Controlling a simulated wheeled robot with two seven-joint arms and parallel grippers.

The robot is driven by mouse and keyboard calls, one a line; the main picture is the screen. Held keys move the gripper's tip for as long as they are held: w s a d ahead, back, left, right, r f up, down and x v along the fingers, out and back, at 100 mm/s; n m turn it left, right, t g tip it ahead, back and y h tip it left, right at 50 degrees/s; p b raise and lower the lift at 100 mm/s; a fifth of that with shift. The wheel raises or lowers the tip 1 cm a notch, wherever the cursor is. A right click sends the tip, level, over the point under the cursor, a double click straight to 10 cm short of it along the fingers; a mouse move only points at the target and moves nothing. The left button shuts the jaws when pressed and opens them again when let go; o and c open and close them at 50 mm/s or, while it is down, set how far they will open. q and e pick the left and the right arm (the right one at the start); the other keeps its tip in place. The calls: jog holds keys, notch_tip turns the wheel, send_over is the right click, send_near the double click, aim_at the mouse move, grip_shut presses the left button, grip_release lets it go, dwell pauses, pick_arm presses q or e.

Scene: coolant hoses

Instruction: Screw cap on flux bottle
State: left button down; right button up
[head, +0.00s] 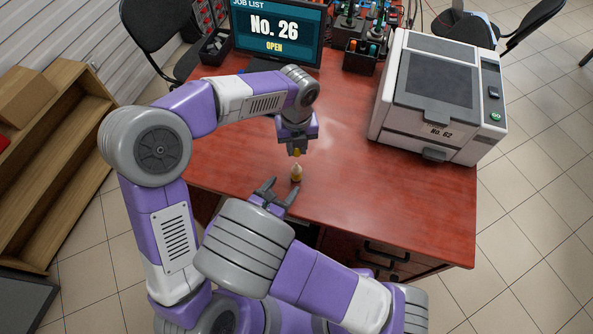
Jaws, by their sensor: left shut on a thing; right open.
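The flux bottle (296,174) is small, with a pale top and an amber lower part. It stands upright on the red-brown desk near its front edge. My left gripper (297,150) points down above the bottle, shut on a small yellow piece that looks like the cap (296,153). A small gap seems to show between that piece and the bottle top. My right gripper (280,187) is open, just in front of the bottle, with its fingers pointing towards it. I cannot tell whether a finger touches the bottle.
A large grey-white machine (440,95) stands on the desk (400,205) at the right. A monitor (275,33) and a dark holder with tools (361,57) are at the back. The desk between the bottle and the machine is clear. A wooden shelf (45,180) stands at the left.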

aim_at(299, 167)
jog(key=x, duration=1.1)
jog(key=shift+w+d+f, duration=0.1)
jog(key=shift+f, duration=0.05)
grip_shut()
